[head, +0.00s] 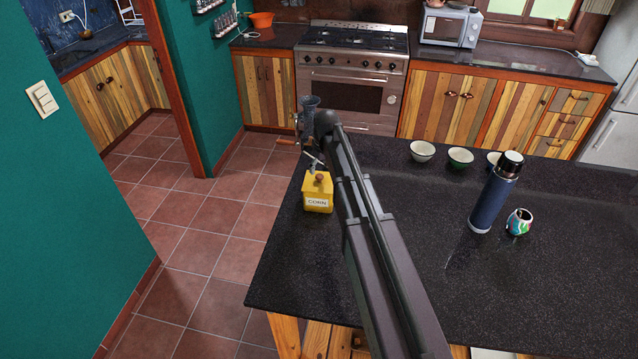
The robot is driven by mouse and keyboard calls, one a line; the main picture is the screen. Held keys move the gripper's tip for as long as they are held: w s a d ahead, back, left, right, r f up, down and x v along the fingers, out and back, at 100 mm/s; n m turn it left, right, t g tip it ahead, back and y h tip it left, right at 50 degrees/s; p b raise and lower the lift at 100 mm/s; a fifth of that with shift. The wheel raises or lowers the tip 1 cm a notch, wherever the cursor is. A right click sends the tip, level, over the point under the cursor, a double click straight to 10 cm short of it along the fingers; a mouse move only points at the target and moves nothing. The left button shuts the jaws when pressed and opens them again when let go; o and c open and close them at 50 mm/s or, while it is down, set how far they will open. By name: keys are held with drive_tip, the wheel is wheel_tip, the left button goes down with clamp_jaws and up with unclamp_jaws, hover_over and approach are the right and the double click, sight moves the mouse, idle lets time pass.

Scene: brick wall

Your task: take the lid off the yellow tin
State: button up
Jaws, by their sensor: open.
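The yellow tin (317,202) stands upright on the near left part of the dark counter, with a white label reading CORN. Its lid (312,183) is on top and has a round brown knob (320,177). My gripper (314,163) is small in the head view, just above and behind the lid, open and apparently empty. My arm reaches in from the bottom and passes close to the right of the tin. I cannot tell whether the fingers touch the knob.
A hand grinder (309,104) with a wooden handle stands behind my gripper at the counter's left edge. Several bowls (422,151), a blue flask (492,197) and a patterned cup (519,222) stand to the right. The counter (440,285) is clear in front.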

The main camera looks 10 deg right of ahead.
sight(320, 175)
drive_tip(key=shift+w+a+f+b, duration=0.1)
drive_tip(key=shift+w+f+b, duration=0.05)
drive_tip(key=shift+f+b, duration=0.7)
drive_tip(key=shift+w+a+f+b, duration=0.1)
drive_tip(key=shift+w+f+b, duration=0.1)
drive_tip(key=shift+f+b, duration=0.65)
drive_tip(key=shift+w+f+b, duration=0.15)
drive_tip(key=shift+f+b, duration=0.6)
drive_tip(key=shift+f, duration=0.1)
clamp_jaws()
